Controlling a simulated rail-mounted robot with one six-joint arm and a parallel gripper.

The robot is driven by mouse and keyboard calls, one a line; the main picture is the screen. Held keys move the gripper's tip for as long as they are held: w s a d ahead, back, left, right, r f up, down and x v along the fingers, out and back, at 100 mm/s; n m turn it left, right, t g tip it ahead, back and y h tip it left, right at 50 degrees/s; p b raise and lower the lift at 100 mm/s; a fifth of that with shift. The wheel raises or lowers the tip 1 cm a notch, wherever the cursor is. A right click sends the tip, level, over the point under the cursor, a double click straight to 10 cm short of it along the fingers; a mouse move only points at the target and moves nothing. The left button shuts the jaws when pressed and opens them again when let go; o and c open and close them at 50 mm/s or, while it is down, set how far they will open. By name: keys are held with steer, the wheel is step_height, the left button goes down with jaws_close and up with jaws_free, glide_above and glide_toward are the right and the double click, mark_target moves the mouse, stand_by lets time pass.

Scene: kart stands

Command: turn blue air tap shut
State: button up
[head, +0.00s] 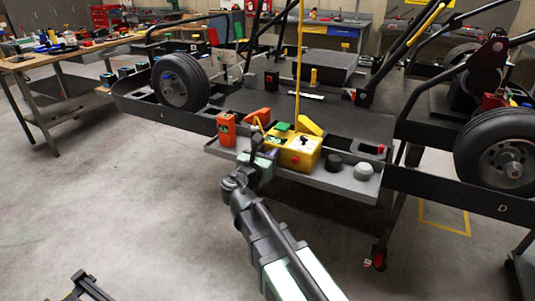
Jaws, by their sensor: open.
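My gripper (262,153) is in the middle of the head view, at the front edge of a grey tray (334,184) fixed along the kart stand. It is open, and its fingers show small and dark just left of a yellow box (300,152). I cannot tell whether they touch the box. I cannot make out a blue air tap with certainty; it may be hidden behind my gripper or too small to tell.
An orange-red device (226,129) stands on the tray's left end. A black knob (334,162) and a grey knob (364,171) sit on its right part. Kart wheels (180,80) flank the stand.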

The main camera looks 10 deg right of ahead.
steer(key=shift+c, duration=0.4)
jaws_close()
steer(key=shift+d+m, duration=0.1)
steer(key=shift+m, duration=0.2)
steer(key=m, duration=0.4)
steer(key=shift+s+d, duration=0.1)
steer(key=m, duration=0.4)
steer(key=shift+s+d+f+m, duration=0.1)
steer(key=shift+d+f+m, duration=0.1)
steer(key=shift+m, duration=0.2)
steer(key=m, duration=0.4)
steer(key=shift+s+f+m+b, duration=0.1)
steer(key=shift+f+m+b, duration=0.05)
steer(key=shift+m+b, duration=0.2)
steer(key=shift+f+m, duration=0.15)
steer(key=shift+m, duration=1.7)
